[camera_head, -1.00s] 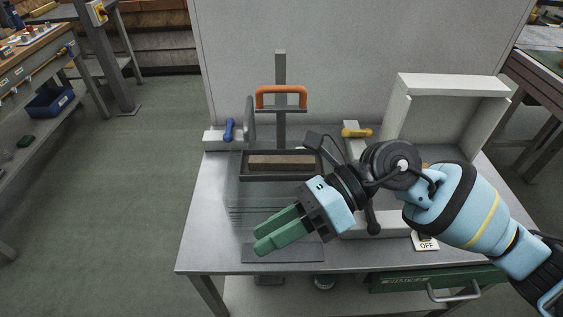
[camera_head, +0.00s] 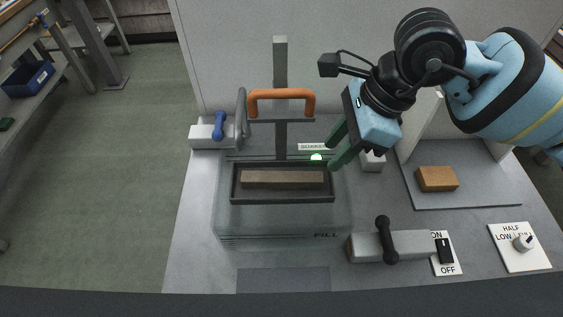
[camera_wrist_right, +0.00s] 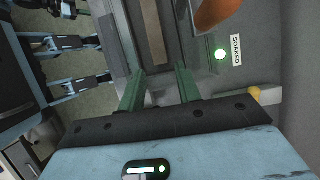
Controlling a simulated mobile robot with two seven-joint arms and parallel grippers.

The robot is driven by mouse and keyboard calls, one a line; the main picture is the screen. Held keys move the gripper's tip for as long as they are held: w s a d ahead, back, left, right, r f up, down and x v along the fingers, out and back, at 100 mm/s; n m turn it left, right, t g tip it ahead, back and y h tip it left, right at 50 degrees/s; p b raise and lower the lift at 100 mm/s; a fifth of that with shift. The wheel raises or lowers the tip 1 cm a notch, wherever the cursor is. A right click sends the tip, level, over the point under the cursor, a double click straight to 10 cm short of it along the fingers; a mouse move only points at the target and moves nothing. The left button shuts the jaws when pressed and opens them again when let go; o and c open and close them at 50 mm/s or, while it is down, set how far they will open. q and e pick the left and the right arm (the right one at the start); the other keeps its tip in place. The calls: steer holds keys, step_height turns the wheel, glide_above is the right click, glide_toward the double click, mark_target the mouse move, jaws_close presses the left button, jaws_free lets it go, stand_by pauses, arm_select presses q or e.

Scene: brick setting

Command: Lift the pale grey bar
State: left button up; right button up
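Several pale grey parts show, and I cannot tell for sure which is the bar. A pale grey bar-shaped block (camera_head: 408,243) with a black handle (camera_head: 386,240) lies at the front right of the tank. A grey upright post (camera_head: 280,75) stands behind an orange handle (camera_head: 282,97). A grey lever (camera_head: 241,112) stands left of it. My right gripper (camera_head: 339,149) is open and empty, right of the orange handle and above the tank's back right edge. Its two green fingers (camera_wrist_right: 160,84) are apart in the wrist view.
A brown brick (camera_head: 280,179) lies in a dark tray (camera_head: 282,200) over the clear tank. A green light (camera_head: 316,157) glows by the SOAKED label (camera_wrist_right: 236,50). An orange-brown brick (camera_head: 437,179) lies right. Switch (camera_head: 446,252) and dial (camera_head: 522,243) sit front right.

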mark_target(313, 177)
steer(key=shift+s+a+f, duration=0.2)
steer(key=shift+a+f, duration=0.05)
steer(key=shift+f, duration=0.25)
steer(key=shift+s+a+f, duration=0.2)
steer(key=shift+f, duration=0.25)
steer(key=shift+w+a+f, duration=0.1)
steer(key=shift+w+f, duration=0.05)
steer(key=shift+f, duration=0.1)
steer(key=shift+a+f, duration=0.1)
steer(key=shift+f, duration=0.1)
steer(key=x, duration=0.3)
steer(key=shift+w+a+f+p, duration=0.1)
steer(key=shift+w+f+p, duration=0.05)
steer(key=shift+p, duration=0.15)
steer(key=shift+a+f, duration=0.2)
steer(key=shift+f, duration=0.4)
arm_select(q)
steer(key=shift+s+r, duration=0.3)
steer(key=shift+s, duration=0.05)
arm_select(e)
steer(key=shift+c, duration=0.4)
